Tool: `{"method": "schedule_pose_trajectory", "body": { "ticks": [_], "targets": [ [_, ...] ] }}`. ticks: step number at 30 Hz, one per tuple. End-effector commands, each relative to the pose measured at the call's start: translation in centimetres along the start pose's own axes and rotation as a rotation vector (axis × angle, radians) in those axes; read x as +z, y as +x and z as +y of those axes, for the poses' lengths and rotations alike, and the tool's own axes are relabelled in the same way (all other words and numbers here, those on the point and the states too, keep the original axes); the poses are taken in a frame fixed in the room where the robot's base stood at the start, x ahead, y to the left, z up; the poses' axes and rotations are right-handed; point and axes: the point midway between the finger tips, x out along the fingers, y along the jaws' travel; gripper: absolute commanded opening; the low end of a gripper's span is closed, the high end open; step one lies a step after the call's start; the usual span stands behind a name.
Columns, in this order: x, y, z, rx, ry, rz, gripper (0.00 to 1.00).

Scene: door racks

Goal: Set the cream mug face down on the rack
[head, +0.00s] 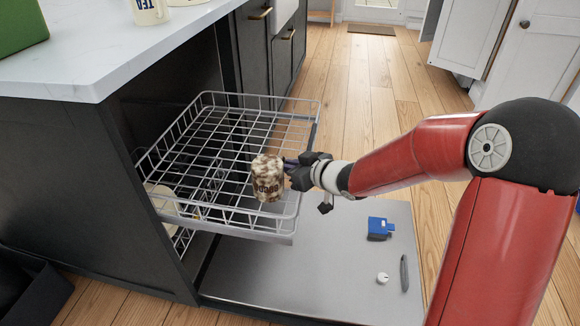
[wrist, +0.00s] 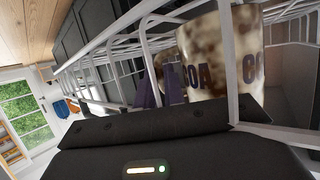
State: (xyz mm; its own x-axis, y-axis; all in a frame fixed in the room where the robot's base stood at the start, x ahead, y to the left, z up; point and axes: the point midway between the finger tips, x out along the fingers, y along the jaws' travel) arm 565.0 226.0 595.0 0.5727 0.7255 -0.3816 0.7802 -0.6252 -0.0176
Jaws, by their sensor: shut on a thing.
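The cream mug (head: 268,176), mottled brown with dark COCOA lettering, is at the front right part of the pulled-out upper wire rack (head: 205,212). In the wrist view the mug (wrist: 208,62) stands close beyond the dark fingers (wrist: 160,88). Its lettering reads upright there while the wood floor is at the top, so the mug appears upside down. Rack wires cross in front of it. I cannot tell whether its lower rim touches the rack.
A cream dish (head: 160,197) shows in the lower rack. The upper rack's back and left are clear.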

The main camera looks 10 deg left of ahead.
Motion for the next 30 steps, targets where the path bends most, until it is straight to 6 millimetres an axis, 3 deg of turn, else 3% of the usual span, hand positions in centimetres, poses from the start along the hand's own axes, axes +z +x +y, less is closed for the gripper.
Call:
{"method": "schedule_pose_trajectory", "body": {
  "ticks": [1,2,6,17,30],
  "targets": [
    [0.2,0.1,0.0,0.0,0.001,0.001,0.0],
    [0.2,0.1,0.0,0.0,0.001,0.0,0.13],
    [0.2,0.1,0.0,0.0,0.001,0.0,0.31],
    [-0.2,-0.5,0.0,0.001,-0.001,-0.001,0.32],
    [-0.3,-9.1,0.1,0.004,0.0,-0.002,0.32]
  ]
}}
